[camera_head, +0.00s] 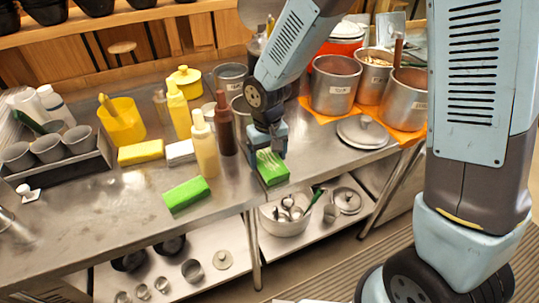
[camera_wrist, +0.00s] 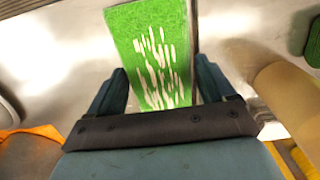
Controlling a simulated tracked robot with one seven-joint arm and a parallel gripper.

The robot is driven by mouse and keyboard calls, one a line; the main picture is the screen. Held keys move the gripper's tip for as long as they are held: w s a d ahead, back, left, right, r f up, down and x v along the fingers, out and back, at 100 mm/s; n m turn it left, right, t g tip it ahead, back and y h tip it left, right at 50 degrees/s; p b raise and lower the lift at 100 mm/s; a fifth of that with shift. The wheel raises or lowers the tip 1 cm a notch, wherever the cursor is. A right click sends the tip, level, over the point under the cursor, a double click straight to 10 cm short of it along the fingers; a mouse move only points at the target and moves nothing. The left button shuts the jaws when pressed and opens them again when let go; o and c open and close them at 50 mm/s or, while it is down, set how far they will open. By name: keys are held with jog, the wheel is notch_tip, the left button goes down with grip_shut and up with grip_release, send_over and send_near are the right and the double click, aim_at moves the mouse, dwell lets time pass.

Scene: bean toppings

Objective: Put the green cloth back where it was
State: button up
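A green block-shaped cloth (camera_head: 272,168) with white marks on top is directly under my gripper (camera_head: 268,150) near the front edge of the steel counter. In the wrist view the same green cloth (camera_wrist: 148,42) runs between the two fingers of my gripper (camera_wrist: 160,78) and out past their tips. The fingers are spread about as wide as the cloth; whether they press on it cannot be told. A second green block (camera_head: 187,194) lies flat on the counter to the left, near the front edge. A green edge (camera_wrist: 314,38) also shows at the right of the wrist view.
Yellow bottles (camera_head: 204,145) and a brown bottle (camera_head: 224,126) stand just left of my gripper. A yellow sponge (camera_head: 141,152) and a white block (camera_head: 181,151) lie behind the second green block. Metal pots (camera_head: 334,84) stand right.

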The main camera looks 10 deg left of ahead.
aim_at(267, 158)
jog(key=shift+o, duration=1.3)
notch_tip(267, 158, up, 12)
jog(key=d+r+m+t, duration=0.1)
jog(key=d+r+m, duration=0.1)
jog(key=d+r, duration=0.45)
jog(key=d+r+m+t, duration=0.15)
jog(key=d+r, duration=0.25)
jog(key=d, duration=0.6)
jog(key=s+d+r+m+t, duration=0.1)
jog(key=s+d+r, duration=0.2)
jog(key=s+d, duration=0.2)
jog(key=s+d+r+m+t, duration=0.2)
jog(key=s+d, duration=0.3)
jog(key=d, duration=0.4)
jog(key=shift+s+d+r, duration=0.2)
jog(key=shift+s+r, duration=0.05)
jog(key=shift+r, duration=0.2)
